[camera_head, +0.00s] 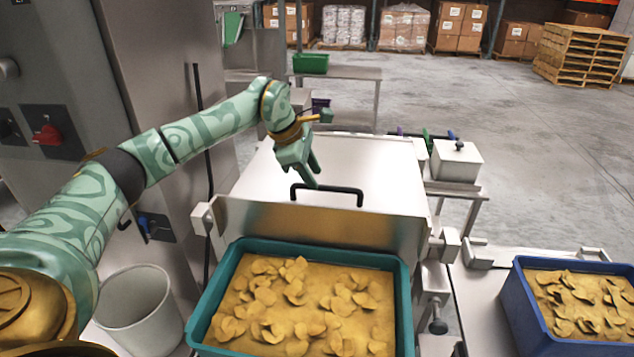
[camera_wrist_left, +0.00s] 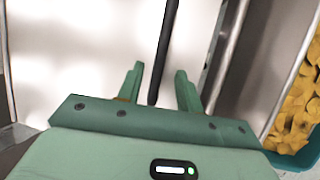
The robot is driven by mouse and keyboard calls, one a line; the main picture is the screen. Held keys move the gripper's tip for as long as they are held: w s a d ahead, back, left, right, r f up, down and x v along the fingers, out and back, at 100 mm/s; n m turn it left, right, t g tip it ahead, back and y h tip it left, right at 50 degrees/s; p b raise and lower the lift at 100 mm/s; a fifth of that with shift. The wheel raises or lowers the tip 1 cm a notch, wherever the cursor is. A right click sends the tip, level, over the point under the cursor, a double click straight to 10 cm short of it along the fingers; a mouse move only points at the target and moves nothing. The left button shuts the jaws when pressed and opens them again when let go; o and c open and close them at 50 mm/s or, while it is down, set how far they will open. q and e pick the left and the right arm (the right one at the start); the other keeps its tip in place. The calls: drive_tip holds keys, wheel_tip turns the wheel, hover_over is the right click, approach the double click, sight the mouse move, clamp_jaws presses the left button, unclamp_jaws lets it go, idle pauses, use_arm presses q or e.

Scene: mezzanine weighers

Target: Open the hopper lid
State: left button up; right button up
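The hopper lid (camera_head: 375,165) is a broad, flat steel panel in the middle of the head view, lying closed-looking behind the teal crate. Its black bar handle (camera_head: 345,189) stands near the front edge. My left gripper (camera_head: 313,177) comes from the left and points down at the left part of the handle. In the left wrist view the gripper (camera_wrist_left: 158,85) is open, and the dark handle bar (camera_wrist_left: 163,50) shows between its two fingers. I cannot tell whether they touch it. My right gripper is in neither view.
A teal crate (camera_head: 206,300) of chips stands in front of the hopper. A blue crate (camera_head: 535,318) of chips is at the right. A white bin (camera_head: 140,305) stands at the lower left, beside a steel cabinet (camera_head: 165,60). A lidded white box (camera_head: 456,163) sits right of the lid.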

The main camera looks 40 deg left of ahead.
use_arm(q)
drive_tip(key=shift+x, duration=1.4)
clamp_jaws()
drive_tip(key=w+a+r+p, duration=0.1)
drive_tip(key=w+r+p, duration=0.2)
drive_tip(key=r+p, duration=0.3)
drive_tip(key=w+a+r+p, duration=0.2)
drive_tip(key=r+p, duration=0.5)
drive_tip(key=r, duration=0.4)
drive_tip(key=shift+w+a, duration=0.2)
drive_tip(key=shift+w, duration=0.45)
drive_tip(key=shift+f, duration=0.1)
